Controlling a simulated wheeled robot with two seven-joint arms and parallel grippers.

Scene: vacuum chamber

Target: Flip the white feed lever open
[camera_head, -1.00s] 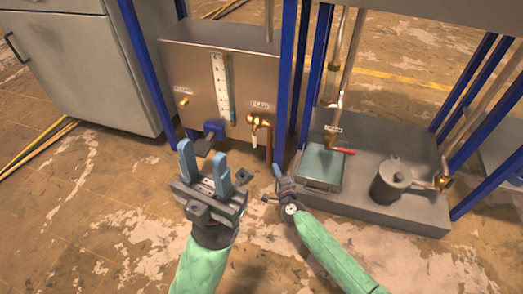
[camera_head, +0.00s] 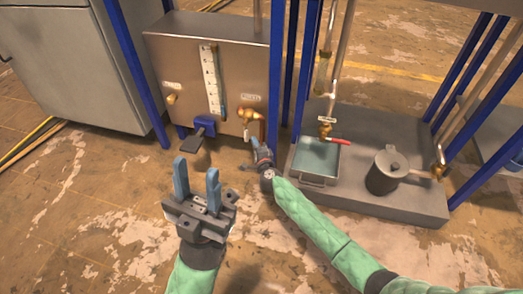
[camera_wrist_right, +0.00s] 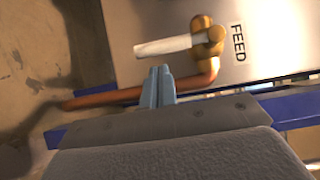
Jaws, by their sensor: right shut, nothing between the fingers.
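The white feed lever (camera_head: 247,131) hangs down from its brass valve (camera_head: 248,113) on the metal box's front, under a small label. In the right wrist view the white lever (camera_wrist_right: 165,46) extends left from the brass valve (camera_wrist_right: 209,34), beside the word FEED. My right gripper (camera_head: 260,151) is just below the valve in the head view. In the wrist view its shut, empty fingertips (camera_wrist_right: 160,71) are close beside the lever; I cannot tell whether they touch. My left gripper (camera_head: 197,180) is open and empty, in front of the box to the left.
A copper pipe (camera_wrist_right: 140,96) runs from the valve behind my right fingers. Blue posts (camera_head: 276,80) stand right of the valve.

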